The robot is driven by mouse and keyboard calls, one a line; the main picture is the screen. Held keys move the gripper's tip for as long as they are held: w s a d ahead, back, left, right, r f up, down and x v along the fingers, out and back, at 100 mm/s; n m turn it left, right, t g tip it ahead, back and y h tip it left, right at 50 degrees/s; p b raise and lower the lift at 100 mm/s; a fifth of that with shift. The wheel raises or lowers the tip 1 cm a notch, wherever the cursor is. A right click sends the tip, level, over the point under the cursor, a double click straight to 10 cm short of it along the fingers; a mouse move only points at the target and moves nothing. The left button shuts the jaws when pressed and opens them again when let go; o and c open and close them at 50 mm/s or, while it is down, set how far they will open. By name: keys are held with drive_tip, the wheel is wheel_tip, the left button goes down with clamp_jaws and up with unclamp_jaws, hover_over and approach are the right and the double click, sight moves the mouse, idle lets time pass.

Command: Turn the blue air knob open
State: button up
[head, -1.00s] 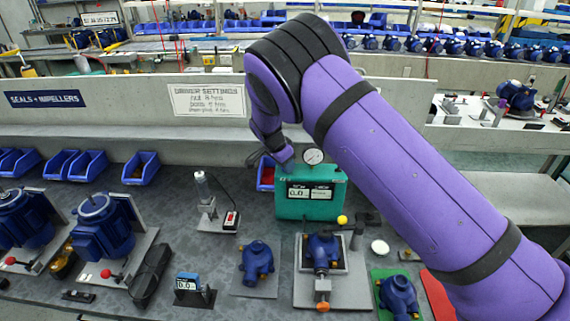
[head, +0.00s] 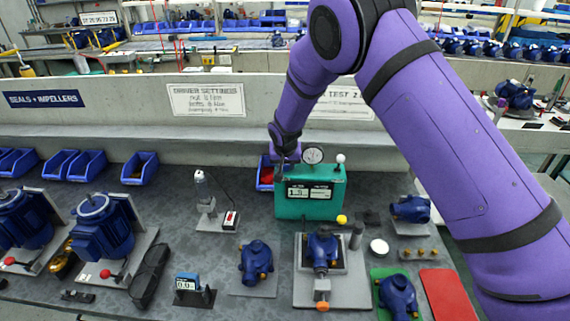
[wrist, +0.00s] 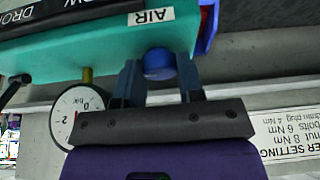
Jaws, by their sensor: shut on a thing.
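The blue air knob (wrist: 158,64) sits on the side of the green test box (wrist: 100,48), beside a white AIR label (wrist: 151,16) in the wrist view, which is upside down. My gripper (wrist: 160,78) has one finger on each side of the knob and is shut on it. In the head view, my gripper (head: 284,158) is at the back left top of the green box (head: 310,207), and the knob is hidden there. A round dial gauge (head: 313,155) stands on top of the box; it also shows in the wrist view (wrist: 78,117).
A white ball-topped lever (head: 341,159) stands at the box's right, and a yellow ball (head: 342,219) is at its lower right. A blue bin (head: 266,174) is close behind my gripper. Several blue pumps stand in front, one on a grey plate (head: 345,290).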

drive_tip(key=shift+n+y, duration=0.5)
drive_tip(key=shift+n, duration=0.6)
drive_tip(key=o, duration=0.9)
drive_tip(key=shift+r, duration=0.1)
drive_tip(key=v, duration=1)
drive_tip(key=shift+d+r, duration=0.15)
drive_tip(key=shift+r, duration=0.15)
